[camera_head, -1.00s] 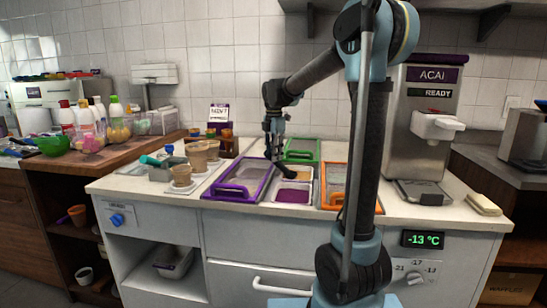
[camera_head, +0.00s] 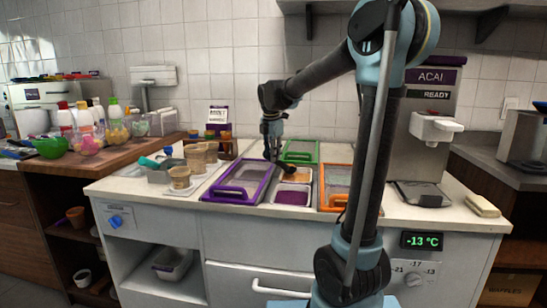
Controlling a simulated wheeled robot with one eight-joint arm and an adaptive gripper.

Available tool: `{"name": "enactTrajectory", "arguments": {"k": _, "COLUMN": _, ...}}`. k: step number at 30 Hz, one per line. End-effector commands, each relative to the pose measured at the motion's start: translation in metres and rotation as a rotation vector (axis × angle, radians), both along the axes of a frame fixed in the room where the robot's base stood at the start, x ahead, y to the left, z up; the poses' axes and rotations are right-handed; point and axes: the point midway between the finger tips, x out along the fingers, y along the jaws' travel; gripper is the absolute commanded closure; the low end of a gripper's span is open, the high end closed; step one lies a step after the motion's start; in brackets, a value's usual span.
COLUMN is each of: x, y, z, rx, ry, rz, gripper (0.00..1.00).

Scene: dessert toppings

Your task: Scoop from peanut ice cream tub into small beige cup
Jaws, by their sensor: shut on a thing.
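My gripper (camera_head: 272,142) is above the back left of the open tubs in the middle of the counter. It is shut on a dark scoop (camera_head: 284,166), whose lower end reaches down to the tan tub. That tub of tan ice cream (camera_head: 299,174) appears to be the peanut one; a tub of purple ice cream (camera_head: 292,197) sits in front of it. I cannot tell whether the scoop holds anything. A small beige cup (camera_head: 180,178) stands upright on the counter to the left, with larger beige cups (camera_head: 196,158) behind it.
A purple-framed lid (camera_head: 231,193) lies between the cups and the open tubs. A green-framed lid (camera_head: 300,146) is behind, and an orange-framed lid (camera_head: 337,171) is to the right. The acai machine (camera_head: 430,135) stands at right. A small sign (camera_head: 217,117) stands at the back.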

Motion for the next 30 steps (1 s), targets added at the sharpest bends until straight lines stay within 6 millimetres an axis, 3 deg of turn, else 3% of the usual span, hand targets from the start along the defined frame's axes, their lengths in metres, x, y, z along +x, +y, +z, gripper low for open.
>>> {"name": "enactTrajectory", "arguments": {"k": 30, "x": -0.014, "y": 0.003, "z": 0.056, "rx": 0.0, "ry": 0.001, "rz": 0.0, "gripper": 1.0}}
